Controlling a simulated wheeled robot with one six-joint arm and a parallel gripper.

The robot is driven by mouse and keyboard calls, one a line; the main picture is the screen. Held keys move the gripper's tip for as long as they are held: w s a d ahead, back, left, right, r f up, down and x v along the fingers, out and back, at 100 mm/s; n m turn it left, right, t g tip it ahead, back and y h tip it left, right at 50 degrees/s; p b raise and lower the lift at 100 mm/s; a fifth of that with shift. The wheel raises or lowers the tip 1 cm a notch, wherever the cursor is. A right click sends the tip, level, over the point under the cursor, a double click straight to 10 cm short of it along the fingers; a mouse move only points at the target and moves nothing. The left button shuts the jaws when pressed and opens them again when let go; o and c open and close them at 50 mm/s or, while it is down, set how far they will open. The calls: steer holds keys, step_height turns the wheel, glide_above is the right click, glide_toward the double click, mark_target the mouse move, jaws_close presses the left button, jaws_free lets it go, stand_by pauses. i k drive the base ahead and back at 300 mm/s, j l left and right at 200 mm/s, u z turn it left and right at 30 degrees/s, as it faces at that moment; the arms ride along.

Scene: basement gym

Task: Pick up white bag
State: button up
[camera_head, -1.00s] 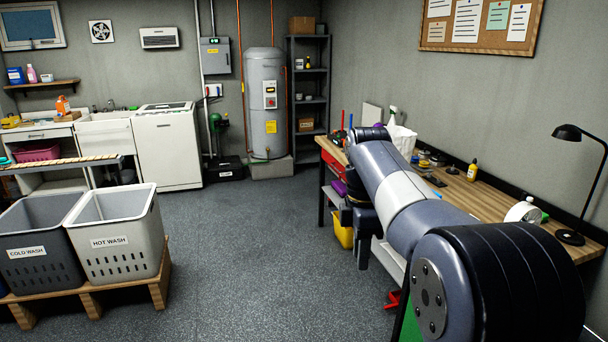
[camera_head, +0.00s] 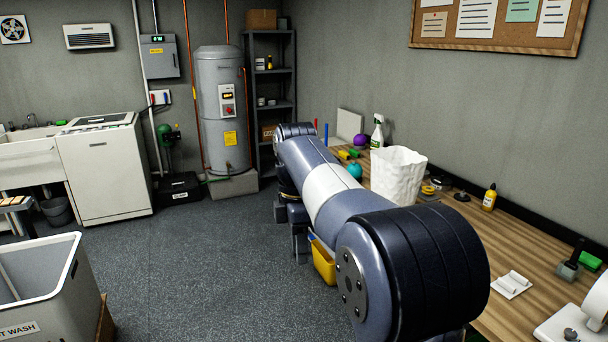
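The white bag (camera_head: 398,174) stands upright on the wooden workbench (camera_head: 522,246) along the right wall. It is open at the top, with a crumpled surface, and my arm hides its lower left part. My arm reaches forward across the near left side of the bench, left of the bag. My gripper is not clearly visible; the far end of the arm is hidden behind its own links.
A spray bottle (camera_head: 377,132), teal ball (camera_head: 355,170) and yellow bottle (camera_head: 489,198) stand near the bag. A white sewing-machine-like object (camera_head: 578,326) is at the near right. A yellow bin (camera_head: 323,262) is below the bench. Open floor (camera_head: 220,255) lies to the left.

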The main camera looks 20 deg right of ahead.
mark_target(397, 172)
steer(key=i, duration=1.65)
steer(key=i+z, duration=0.45)
steer(key=i+j+z, duration=0.1)
steer(key=i+z, duration=0.15)
steer(key=z, duration=0.25)
steer(key=i+j+z, duration=0.25)
steer(key=z, duration=0.2)
steer(key=i+z, duration=0.3)
steer(key=z, duration=0.15)
steer(key=i+j+z, duration=0.1)
steer(key=i+z, duration=0.15)
steer(key=z, duration=0.2)
steer(key=i+j+z, duration=0.2)
steer(key=z, duration=0.25)
steer(key=i, duration=0.05)
